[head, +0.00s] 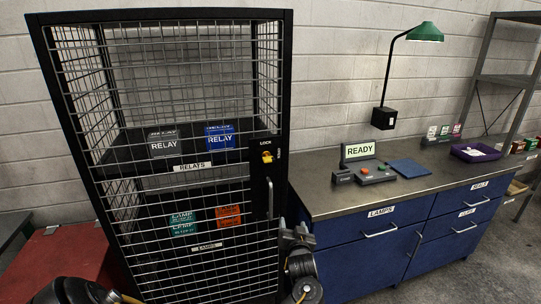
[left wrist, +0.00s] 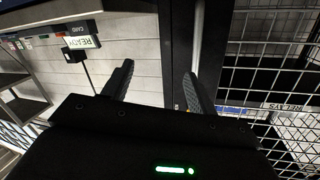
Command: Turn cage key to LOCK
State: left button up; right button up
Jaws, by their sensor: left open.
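The cage (head: 190,262) is a tall black mesh cabinet at the left of the head view, with its door closed. A yellow cage key (head: 267,157) sits in a black lock plate on the door's right edge, under a LOCK label (head: 265,143). The key is too small to tell its exact angle. My left gripper (head: 297,232) is below and right of the key, near the vertical door handle (head: 270,198). In the left wrist view its fingers (left wrist: 157,85) are apart with nothing held. My right gripper is not in view.
Inside the cage, relay boxes (head: 220,136) and lamp boxes (head: 229,216) stand on shelves. At right is a blue bench with a steel top (head: 325,199), a console with a READY screen (head: 359,150), and a green lamp (head: 426,32). A red surface (head: 55,258) lies left.

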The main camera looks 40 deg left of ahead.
aim_at(270, 161)
pick_arm(q)
jog(key=s+a+r+n+g+y+p, duration=0.1)
jog(key=a+r+n+y, duration=0.15)
jog(key=r, duration=0.75)
jog(key=s+a+r+n+g+y+p, duration=0.1)
jog(key=s+r+n, duration=0.15)
jog(key=r, duration=0.65)
jog(key=shift+n, duration=0.5)
jog(key=p+x, duration=0.1)
jog(key=x, duration=0.2)
jog(key=p+x, duration=0.1)
jog(key=x, duration=0.3)
jog(key=p+x, duration=0.1)
jog(key=x, duration=0.2)
jog(key=shift+w+a+r, duration=0.1)
jog(key=shift+w+r, duration=0.15)
jog(key=shift+r, duration=0.05)
jog(key=shift+w+a+f, duration=0.1)
jog(key=shift+w+a, duration=0.2)
jog(key=shift+a, duration=0.15)
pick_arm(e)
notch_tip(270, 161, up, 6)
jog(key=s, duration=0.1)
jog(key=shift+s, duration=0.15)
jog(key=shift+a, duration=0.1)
